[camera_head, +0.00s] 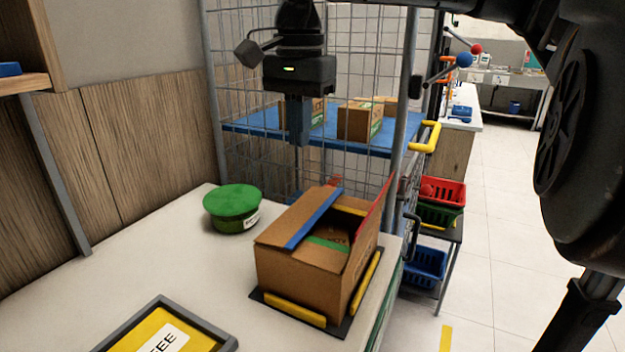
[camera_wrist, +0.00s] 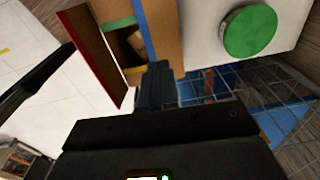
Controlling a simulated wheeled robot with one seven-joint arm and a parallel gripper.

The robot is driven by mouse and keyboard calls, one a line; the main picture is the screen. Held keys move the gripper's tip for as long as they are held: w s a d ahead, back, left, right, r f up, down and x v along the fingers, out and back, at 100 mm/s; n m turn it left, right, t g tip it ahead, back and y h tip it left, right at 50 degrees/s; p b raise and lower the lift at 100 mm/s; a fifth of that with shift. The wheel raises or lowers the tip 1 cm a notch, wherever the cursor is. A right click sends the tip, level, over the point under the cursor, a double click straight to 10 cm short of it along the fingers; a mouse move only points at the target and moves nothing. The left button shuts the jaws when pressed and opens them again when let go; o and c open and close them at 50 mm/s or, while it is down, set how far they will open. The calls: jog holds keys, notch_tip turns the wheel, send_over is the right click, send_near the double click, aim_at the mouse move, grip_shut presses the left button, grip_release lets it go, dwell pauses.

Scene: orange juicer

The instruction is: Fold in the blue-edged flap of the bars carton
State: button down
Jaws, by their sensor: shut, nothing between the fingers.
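The brown bars carton (camera_head: 297,281) stands on the counter, its top partly open. Its blue-edged flap (camera_head: 296,221) lies inward over the left part of the opening, roughly level; it also shows in the wrist view (camera_wrist: 166,30). The red-edged flap (camera_head: 373,222) stands up on the right side. The green-edged flap (camera_head: 327,244) and yellow-edged flap (camera_head: 350,211) lie inward, lower down. My gripper (camera_head: 299,140) is shut and empty, pointing down, above and behind the carton in the head view. In the wrist view its fingertips (camera_wrist: 158,68) appear near the carton's yellow-edged side.
The carton sits on a dark base with yellow edge strips (camera_head: 295,309). A green-lidded round tub (camera_head: 233,201) stands to its left. A grey-framed yellow sign (camera_head: 175,330) lies in front. A wire cage (camera_head: 265,60) with a blue shelf holding cartons (camera_head: 360,121) stands behind.

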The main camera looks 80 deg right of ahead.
jog(key=s+d+g+h, duration=0.2)
jog(key=d+h, duration=0.1)
jog(key=d, duration=0.2)
jog(key=p, duration=0.2)
send_near(334, 198)
jog(key=shift+y, duration=0.3)
jog(key=x, duration=0.5)
jog(key=shift+d+r, duration=0.15)
jog(key=shift+d, duration=0.25)
jog(key=shift+s+f, duration=0.15)
jog(key=shift+f, duration=0.45)
